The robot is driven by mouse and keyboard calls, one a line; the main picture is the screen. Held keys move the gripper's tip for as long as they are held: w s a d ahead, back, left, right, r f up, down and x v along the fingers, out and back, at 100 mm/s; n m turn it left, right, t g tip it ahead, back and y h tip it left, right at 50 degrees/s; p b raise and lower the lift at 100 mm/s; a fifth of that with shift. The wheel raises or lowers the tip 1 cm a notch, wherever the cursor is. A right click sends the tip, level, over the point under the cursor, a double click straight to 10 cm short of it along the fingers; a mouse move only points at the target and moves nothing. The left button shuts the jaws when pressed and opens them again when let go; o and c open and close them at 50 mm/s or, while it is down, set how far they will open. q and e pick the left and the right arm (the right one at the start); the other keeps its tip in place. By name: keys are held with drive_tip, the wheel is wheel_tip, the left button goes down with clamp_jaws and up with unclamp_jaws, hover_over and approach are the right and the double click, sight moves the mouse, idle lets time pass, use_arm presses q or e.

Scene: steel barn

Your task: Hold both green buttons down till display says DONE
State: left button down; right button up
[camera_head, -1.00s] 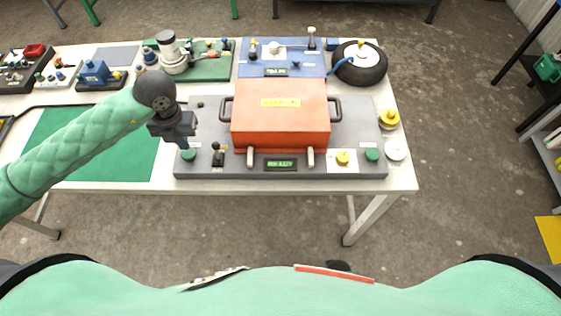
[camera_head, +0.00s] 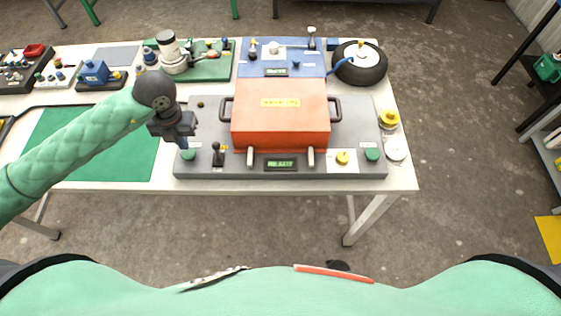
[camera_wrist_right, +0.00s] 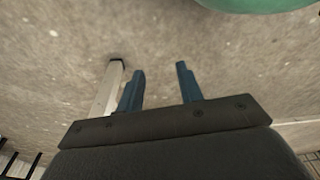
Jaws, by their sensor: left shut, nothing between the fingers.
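The left green button (camera_head: 188,154) and the right green button (camera_head: 372,154) sit at the front corners of a grey base plate (camera_head: 215,171). A small display (camera_head: 280,164) between them appears to read READY in green. My left gripper (camera_head: 184,144) is shut and empty, pointing down just above the left green button; I cannot tell whether it touches. My right gripper (camera_wrist_right: 158,88) shows in the right wrist view with its blue fingers apart and nothing between them, over the floor. It is not in the head view, and nothing is at the right green button.
An orange box (camera_head: 280,125) with side handles stands on the plate. A small black lever (camera_head: 218,154) is beside the left button, a yellow button (camera_head: 342,158) beside the right one. A green mat (camera_head: 95,145) lies left.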

use_arm(q)
drive_tip(key=shift+f, duration=0.2)
use_arm(e)
drive_tip(key=shift+r, duration=0.1)
use_arm(q)
drive_tip(key=shift+f+b, duration=0.1)
drive_tip(key=shift+b, duration=0.2)
drive_tip(key=shift+f, duration=0.2)
drive_tip(key=shift+f+b, duration=0.2)
drive_tip(key=shift+b, duration=0.15)
drive_tip(key=shift+f, duration=0.1)
use_arm(e)
drive_tip(key=r, duration=0.1)
drive_tip(key=w+a+r, duration=0.1)
drive_tip(key=r, duration=0.1)
drive_tip(key=shift+w+a+r, duration=0.1)
drive_tip(key=shift+w+r, duration=0.05)
use_arm(q)
drive_tip(key=shift+f, duration=0.1)
use_arm(e)
drive_tip(key=shift+r, duration=0.1)
